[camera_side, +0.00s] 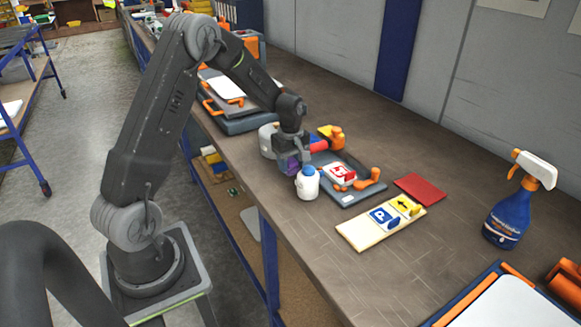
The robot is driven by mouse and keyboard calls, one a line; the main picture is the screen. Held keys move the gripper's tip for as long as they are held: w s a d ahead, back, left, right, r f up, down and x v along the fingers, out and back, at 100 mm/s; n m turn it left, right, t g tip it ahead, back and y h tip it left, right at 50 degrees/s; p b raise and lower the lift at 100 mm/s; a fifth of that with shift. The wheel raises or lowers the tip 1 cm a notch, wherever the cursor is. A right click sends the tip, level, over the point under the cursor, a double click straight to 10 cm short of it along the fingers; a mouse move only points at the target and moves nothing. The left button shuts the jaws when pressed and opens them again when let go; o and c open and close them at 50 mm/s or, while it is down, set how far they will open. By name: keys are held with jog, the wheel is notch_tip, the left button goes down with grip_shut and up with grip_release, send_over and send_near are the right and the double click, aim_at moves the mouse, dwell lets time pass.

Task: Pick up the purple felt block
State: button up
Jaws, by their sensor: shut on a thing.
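The purple felt block (291,165) shows as a small dark purple patch at my gripper (289,160). My gripper points down over the workbench, left of the middle tray, and its jaws are shut on the block. The fingers and the white bottle hide much of the block. I cannot tell whether the block touches the bench.
A white bottle with a blue cap (307,183) stands close in front of my gripper. A grey tray (352,195) holds a red-and-white sign block (339,175). A sign board (384,224), a red square (420,189) and a spray bottle (516,205) are to the right.

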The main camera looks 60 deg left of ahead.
jog(key=c, duration=0.3)
jog(key=shift+r, duration=0.45)
jog(key=r, duration=0.3)
jog(key=shift+s+a+r, duration=0.25)
jog(key=shift+r, duration=0.15)
jog(key=s+a+r, duration=0.2)
jog(key=s, duration=0.1)
jog(key=s+a+r, duration=0.2)
jog(key=s, duration=0.1)
jog(key=s+a+r, duration=0.2)
jog(key=s, duration=0.1)
jog(key=shift+a+r, duration=0.15)
jog(key=shift+a, duration=0.1)
jog(key=shift+w, duration=0.1)
